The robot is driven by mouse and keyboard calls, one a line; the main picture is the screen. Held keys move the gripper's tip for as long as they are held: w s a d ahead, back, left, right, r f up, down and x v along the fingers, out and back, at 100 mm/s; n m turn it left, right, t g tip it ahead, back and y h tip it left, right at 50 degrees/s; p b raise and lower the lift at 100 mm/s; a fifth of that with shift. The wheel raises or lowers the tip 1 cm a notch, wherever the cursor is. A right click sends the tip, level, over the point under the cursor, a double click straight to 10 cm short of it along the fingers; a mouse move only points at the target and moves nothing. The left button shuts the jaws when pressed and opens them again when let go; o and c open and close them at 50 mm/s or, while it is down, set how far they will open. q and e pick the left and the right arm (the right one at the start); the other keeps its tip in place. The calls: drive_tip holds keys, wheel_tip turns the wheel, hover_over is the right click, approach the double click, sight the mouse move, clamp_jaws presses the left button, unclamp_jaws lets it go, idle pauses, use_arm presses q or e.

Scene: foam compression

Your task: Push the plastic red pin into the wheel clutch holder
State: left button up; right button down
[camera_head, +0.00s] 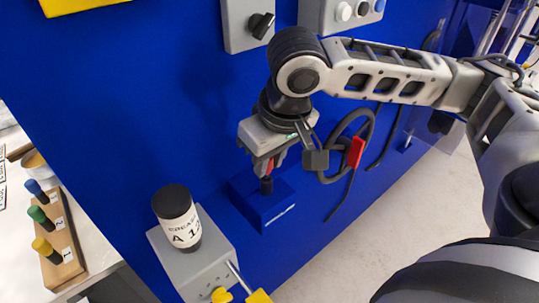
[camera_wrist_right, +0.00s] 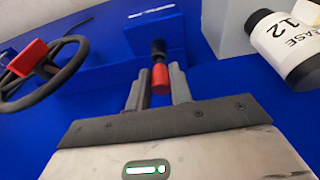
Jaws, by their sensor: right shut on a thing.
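My right gripper (camera_head: 264,168) points down in front of the blue panel. In the right wrist view its two grey fingers (camera_wrist_right: 159,88) are shut on a small red pin (camera_wrist_right: 160,76). A black peg-like part (camera_wrist_right: 158,47) lies in line with the red pin, at a blue block (camera_wrist_right: 140,30). In the head view the black part (camera_head: 266,186) stands over the blue block (camera_head: 262,212), just below the fingertips. I cannot tell whether pin and black part are joined. A dark handwheel (camera_head: 352,130) with a red piece (camera_head: 356,151) is right of the gripper. My left gripper is not in view.
A black-capped labelled bottle (camera_head: 178,215) stands on a grey box (camera_head: 210,252) left of the block. A wooden rack (camera_head: 58,245) with coloured handles is at the far left. Grey switch boxes (camera_head: 240,25) hang above on the panel.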

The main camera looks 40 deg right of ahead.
drive_tip(key=shift+s+x, duration=0.2)
drive_tip(key=shift+x, duration=0.7)
drive_tip(key=c, duration=1.2)
unclamp_jaws()
drive_tip(key=shift+f, duration=0.15)
drive_tip(key=shift+o, duration=0.2)
drive_tip(key=shift+w+p+v, duration=0.25)
drive_tip(key=shift+p+v, duration=0.85)
drive_tip(key=shift+p, duration=0.15)
drive_tip(key=shift+w+v, duration=0.25)
drive_tip(key=shift+v, duration=0.75)
drive_tip(key=shift+w+v, duration=0.25)
drive_tip(key=shift+v, duration=0.7)
